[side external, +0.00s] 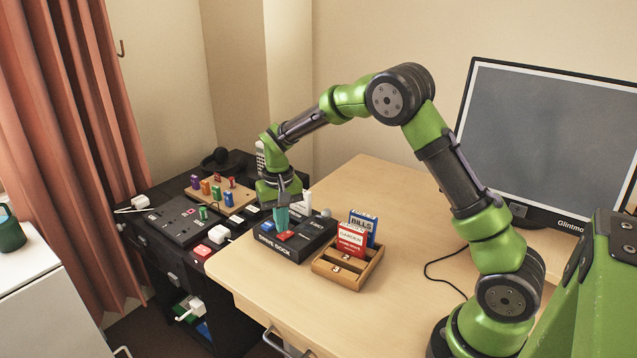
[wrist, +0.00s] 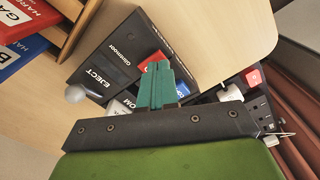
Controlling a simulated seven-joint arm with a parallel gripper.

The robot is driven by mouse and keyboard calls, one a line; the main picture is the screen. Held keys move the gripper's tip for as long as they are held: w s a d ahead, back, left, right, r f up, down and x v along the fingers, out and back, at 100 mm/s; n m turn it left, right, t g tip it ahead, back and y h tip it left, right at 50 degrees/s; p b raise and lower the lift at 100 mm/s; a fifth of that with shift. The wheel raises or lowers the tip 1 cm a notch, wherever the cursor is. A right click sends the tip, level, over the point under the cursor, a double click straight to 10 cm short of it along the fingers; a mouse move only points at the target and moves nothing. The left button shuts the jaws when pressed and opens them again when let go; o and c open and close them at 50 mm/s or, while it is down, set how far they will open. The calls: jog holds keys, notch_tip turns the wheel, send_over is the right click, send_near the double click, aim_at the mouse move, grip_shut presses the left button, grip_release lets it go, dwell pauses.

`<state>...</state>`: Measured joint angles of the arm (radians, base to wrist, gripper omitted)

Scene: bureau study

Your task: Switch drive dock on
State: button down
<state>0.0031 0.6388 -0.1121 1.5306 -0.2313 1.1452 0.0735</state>
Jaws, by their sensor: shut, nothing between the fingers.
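The drive dock (side external: 296,240) is a black box labelled DRIVE DOCK on the wooden desk near its left edge. It has a red rocker or cartridge (side external: 285,236) and a blue one (side external: 267,226) on top. In the wrist view the dock (wrist: 115,60) shows the word EJECT, with the red piece (wrist: 150,61) and the blue piece (wrist: 181,84) partly behind my fingers. My gripper (side external: 281,221) has teal fingers, shut and empty, pointing down over the dock close to the red piece. It also shows in the wrist view (wrist: 155,72). I cannot tell whether the fingertips touch anything.
A wooden tray (side external: 334,275) with red and blue boxes (side external: 353,238) stands right of the dock. The black cabinet at left holds a socket strip (side external: 180,221), white plugs and a block with coloured pieces (side external: 222,192). A monitor (side external: 550,140) stands behind.

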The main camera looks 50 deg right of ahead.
aim_at(283, 236)
jog(key=shift+f, duration=1)
dwell(0.4)
jog(key=shift+r, duration=3.55)
jog(key=shift+f, duration=0.25)
jog(key=shift+s+a+f, duration=0.2)
jog(key=shift+s+f, duration=0.05)
jog(key=shift+s, duration=0.35)
jog(key=s+a+r+t, duration=0.2)
jog(key=s+r, duration=0.2)
jog(key=s, duration=0.3)
jog(key=s+a+r+n+t+y, duration=0.1)
jog(key=s+a+r+t, duration=0.1)
jog(key=s+r, duration=0.3)
jog(key=s+a+r+n+t+y, duration=0.1)
jog(key=s+a+r+t, duration=0.1)
jog(key=s, duration=0.9)
jog(key=shift+a+r+t, duration=0.4)
jog(key=shift+r+t, duration=0.2)
jog(key=shift+r, duration=0.65)
